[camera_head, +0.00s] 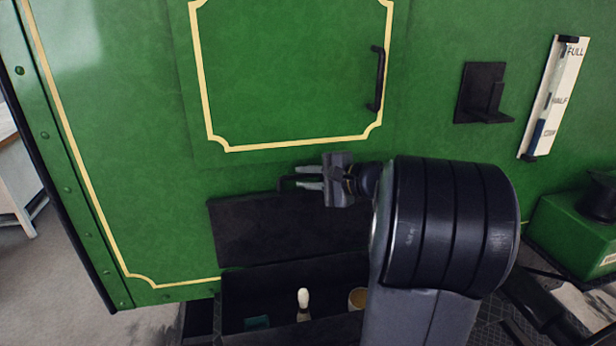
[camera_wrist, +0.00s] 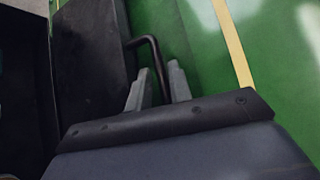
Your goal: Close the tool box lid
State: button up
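The tool box (camera_head: 228,290) is a dark open box low on the green wall. A bent black handle bar (camera_head: 284,183) sticks out at the lid's upper edge and shows clearly in the wrist view (camera_wrist: 150,42). My gripper (camera_head: 300,178) is at this handle. In the wrist view its two grey fingers (camera_wrist: 160,72) stand apart with the bar between them. Firm contact with the bar is not visible.
Inside the box are a white-topped item (camera_head: 303,303), a teal item (camera_head: 257,323) and a round tan item (camera_head: 357,298). A cabinet door handle (camera_head: 376,78) and a black bracket (camera_head: 484,93) stick out from the wall. My arm hides the box's right part.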

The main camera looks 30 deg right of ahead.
jog(key=shift+c, duration=0.3)
grip_shut()
jog(key=shift+s+f+b, duration=0.1)
jog(key=shift+s+b, duration=0.05)
jog(key=shift+b, duration=0.2)
